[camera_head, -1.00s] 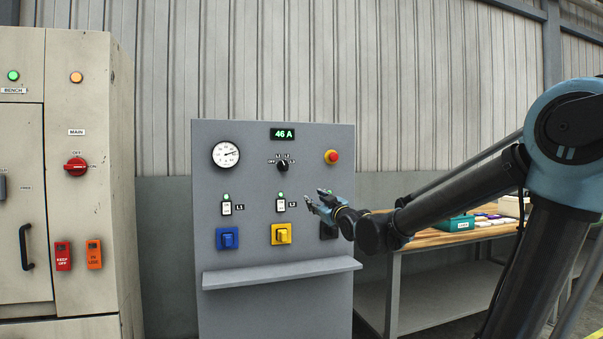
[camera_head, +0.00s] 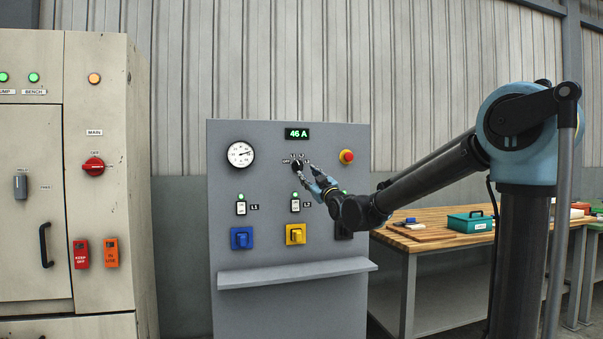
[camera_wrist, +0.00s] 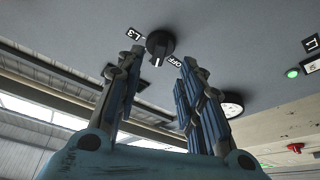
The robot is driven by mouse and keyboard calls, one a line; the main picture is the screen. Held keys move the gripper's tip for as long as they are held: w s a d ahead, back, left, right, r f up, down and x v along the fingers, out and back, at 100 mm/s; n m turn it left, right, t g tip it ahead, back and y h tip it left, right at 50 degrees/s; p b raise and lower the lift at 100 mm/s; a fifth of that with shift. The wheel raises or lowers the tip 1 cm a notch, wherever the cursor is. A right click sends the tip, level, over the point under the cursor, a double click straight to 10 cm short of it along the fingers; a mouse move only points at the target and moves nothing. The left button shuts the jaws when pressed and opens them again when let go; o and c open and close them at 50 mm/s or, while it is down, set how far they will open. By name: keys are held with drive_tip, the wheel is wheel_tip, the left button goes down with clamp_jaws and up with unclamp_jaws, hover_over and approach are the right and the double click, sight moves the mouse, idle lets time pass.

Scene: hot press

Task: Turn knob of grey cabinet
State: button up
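The grey cabinet (camera_head: 225,205) stands in the middle of the head view. Its black rotary knob (camera_head: 297,165) sits under the green "46 A" display. In the wrist view the knob (camera_wrist: 160,45) shows with "L3" to its left and "OFF" to its right; its pale mark points down in that picture. My gripper (camera_head: 309,174) is in front of the cabinet, just right of and below the knob. In the wrist view my gripper (camera_wrist: 162,58) is open, its two fingers either side of the knob and apart from it.
A round gauge (camera_head: 240,154) and a red push button (camera_head: 347,156) flank the knob. Blue (camera_head: 241,238) and yellow (camera_head: 295,234) switches and a shelf (camera_head: 290,273) are below. A beige cabinet (camera_head: 100,210) stands left, a wooden bench (camera_head: 440,238) right.

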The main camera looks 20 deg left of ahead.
sight(300, 167)
drive_tip(key=x, duration=0.7)
drive_tip(key=shift+w+a+r, duration=0.1)
clamp_jaws()
drive_tip(key=shift+a+r, duration=0.1)
drive_tip(key=shift+a, duration=0.05)
